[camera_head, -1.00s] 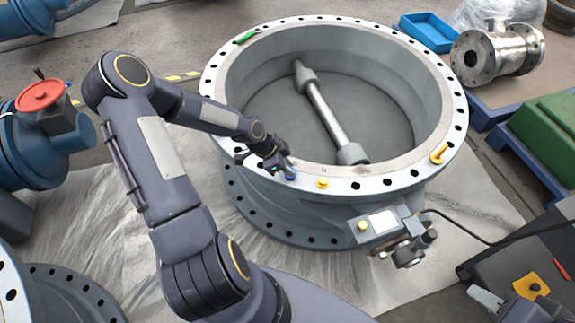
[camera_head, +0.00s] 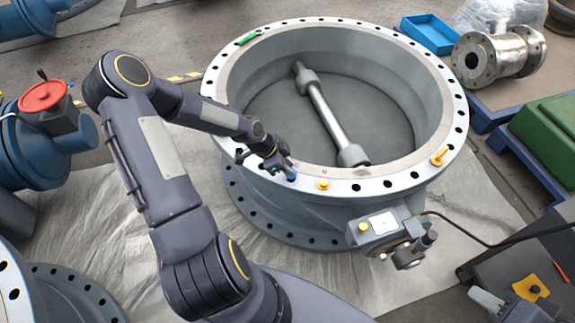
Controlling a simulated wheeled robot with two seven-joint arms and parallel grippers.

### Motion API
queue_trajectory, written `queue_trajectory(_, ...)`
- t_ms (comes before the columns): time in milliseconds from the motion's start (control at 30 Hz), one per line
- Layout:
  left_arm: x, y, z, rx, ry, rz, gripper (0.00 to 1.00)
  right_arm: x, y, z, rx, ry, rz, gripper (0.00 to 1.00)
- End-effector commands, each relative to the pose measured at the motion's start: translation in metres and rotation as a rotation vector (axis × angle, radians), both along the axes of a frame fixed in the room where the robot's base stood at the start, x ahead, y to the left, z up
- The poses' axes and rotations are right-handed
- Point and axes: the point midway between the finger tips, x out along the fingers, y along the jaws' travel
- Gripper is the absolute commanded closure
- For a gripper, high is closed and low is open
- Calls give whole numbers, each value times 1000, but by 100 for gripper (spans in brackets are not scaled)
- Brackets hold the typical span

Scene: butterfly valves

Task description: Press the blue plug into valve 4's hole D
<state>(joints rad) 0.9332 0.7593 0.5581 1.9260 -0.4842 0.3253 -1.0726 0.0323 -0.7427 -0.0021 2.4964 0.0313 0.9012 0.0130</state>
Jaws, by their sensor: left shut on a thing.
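The large grey ring-shaped valve (camera_head: 400,180) lies flat with bolt holes around its light flange. My left gripper (camera_head: 283,171) is at the near-left part of this flange and is shut on the small blue plug (camera_head: 292,178). The plug is at flange level, low against the rim. The gripper partly hides it, and I cannot tell how deep it sits in a hole. The hole letters are too small to read surely. My right gripper is not in view.
A yellow plug (camera_head: 323,184) sits just right of the blue one. A yellow bolt-like piece (camera_head: 439,157) and a green piece (camera_head: 246,38) are also on the flange. An actuator box (camera_head: 383,226) juts from the near side. The valve's open middle holds a shaft (camera_head: 325,112).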

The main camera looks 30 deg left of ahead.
Motion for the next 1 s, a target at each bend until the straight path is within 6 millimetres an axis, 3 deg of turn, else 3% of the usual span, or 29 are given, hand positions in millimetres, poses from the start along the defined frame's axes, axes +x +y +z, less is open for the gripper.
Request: queue_trajectory(1000,0,0,-14,0,0,0,100,0,0,-11,0,0,0,64)
